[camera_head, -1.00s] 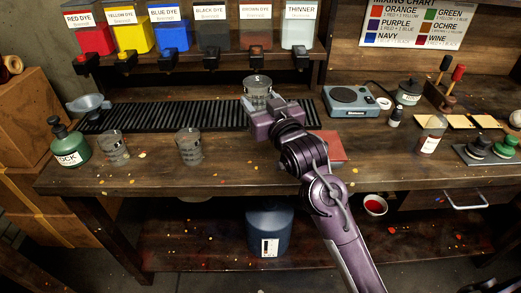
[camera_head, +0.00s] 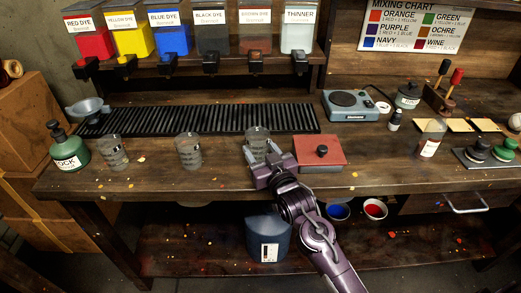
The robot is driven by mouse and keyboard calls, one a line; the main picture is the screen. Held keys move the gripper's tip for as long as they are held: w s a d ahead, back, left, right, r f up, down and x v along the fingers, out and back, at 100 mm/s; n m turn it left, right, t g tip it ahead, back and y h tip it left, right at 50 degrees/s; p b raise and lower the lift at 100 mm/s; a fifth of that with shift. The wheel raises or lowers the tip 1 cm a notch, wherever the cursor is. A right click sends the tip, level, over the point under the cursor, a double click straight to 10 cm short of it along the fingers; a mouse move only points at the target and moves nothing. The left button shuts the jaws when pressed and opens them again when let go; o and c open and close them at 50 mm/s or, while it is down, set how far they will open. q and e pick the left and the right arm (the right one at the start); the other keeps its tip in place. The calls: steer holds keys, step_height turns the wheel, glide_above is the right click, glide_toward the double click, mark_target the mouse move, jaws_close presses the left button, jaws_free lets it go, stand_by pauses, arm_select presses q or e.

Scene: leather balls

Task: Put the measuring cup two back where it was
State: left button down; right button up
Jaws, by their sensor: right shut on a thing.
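My right gripper (camera_head: 262,165) reaches in from the lower right and is shut on a clear measuring cup (camera_head: 257,139). The cup is upright, at the front edge of the black slatted rack (camera_head: 190,119). The gripper hides the cup's lower part, so I cannot tell whether its base touches the table. Two similar clear measuring cups stand to the left on the table, a middle cup (camera_head: 189,151) and a left cup (camera_head: 112,154). Their markings are too small to read. My left gripper is not in view.
A red box with a black knob (camera_head: 318,150) sits close to the right of the gripper. A blue scale (camera_head: 357,105) stands behind it. A green bottle (camera_head: 69,147) stands at far left. Dye dispensers (camera_head: 212,38) line the back shelf. Table between middle and held cups is clear.

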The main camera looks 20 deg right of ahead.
steer(key=shift+f, duration=0.1)
steer(key=o, duration=1.1)
steer(key=shift+s, duration=0.1)
steer(key=s, duration=0.4)
steer(key=s+d, duration=0.1)
steer(key=s, duration=0.2)
steer(key=s+b, duration=0.1)
steer(key=s, duration=0.3)
steer(key=shift+s+d, duration=0.2)
steer(key=shift+s, duration=0.15)
steer(key=shift+f, duration=0.1)
